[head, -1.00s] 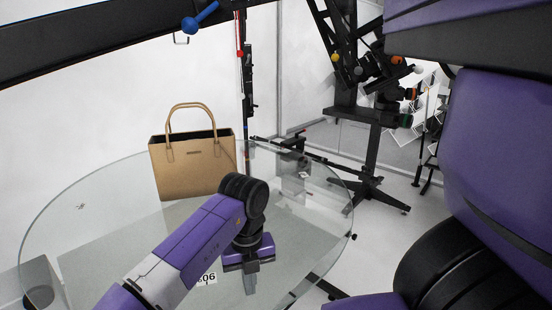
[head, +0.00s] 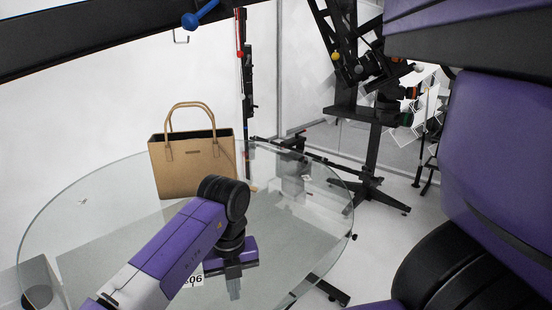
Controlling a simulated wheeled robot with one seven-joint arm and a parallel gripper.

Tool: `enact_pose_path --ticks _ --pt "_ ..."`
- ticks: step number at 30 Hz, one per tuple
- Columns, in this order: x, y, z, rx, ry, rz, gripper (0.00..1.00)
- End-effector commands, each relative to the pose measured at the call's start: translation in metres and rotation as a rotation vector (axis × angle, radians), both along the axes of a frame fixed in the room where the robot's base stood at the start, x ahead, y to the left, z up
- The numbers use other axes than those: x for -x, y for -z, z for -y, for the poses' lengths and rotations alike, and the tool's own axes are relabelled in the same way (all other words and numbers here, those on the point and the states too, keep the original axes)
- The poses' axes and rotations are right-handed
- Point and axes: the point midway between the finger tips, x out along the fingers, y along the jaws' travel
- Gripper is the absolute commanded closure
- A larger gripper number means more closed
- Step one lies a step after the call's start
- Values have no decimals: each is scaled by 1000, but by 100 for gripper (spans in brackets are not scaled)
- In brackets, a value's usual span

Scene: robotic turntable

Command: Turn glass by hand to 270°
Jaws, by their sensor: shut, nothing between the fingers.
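The round glass turntable plate (head: 110,200) fills the lower left of the head view. A tan handbag (head: 190,175) with two handles stands upright on it toward the back. My gripper (head: 234,294) points down over the front right part of the glass, in front of the bag. Its fingers are together with nothing between them. I cannot tell whether the fingertips touch the glass. A label with "06" (head: 190,281) shows beside the gripper, partly hidden by my arm.
A black camera stand (head: 370,150) with several cameras stands on the floor at the right, beyond the glass. A thin dark post (head: 248,95) rises behind the bag. A dark beam (head: 90,40) crosses the top left. White walls enclose the back.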

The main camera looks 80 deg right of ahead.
Motion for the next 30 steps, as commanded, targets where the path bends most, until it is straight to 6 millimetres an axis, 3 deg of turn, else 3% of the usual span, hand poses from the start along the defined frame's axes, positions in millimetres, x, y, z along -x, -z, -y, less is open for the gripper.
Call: enact_pose_path --ticks 30 --pt "-29 0 -20 -2 3 -6 100"
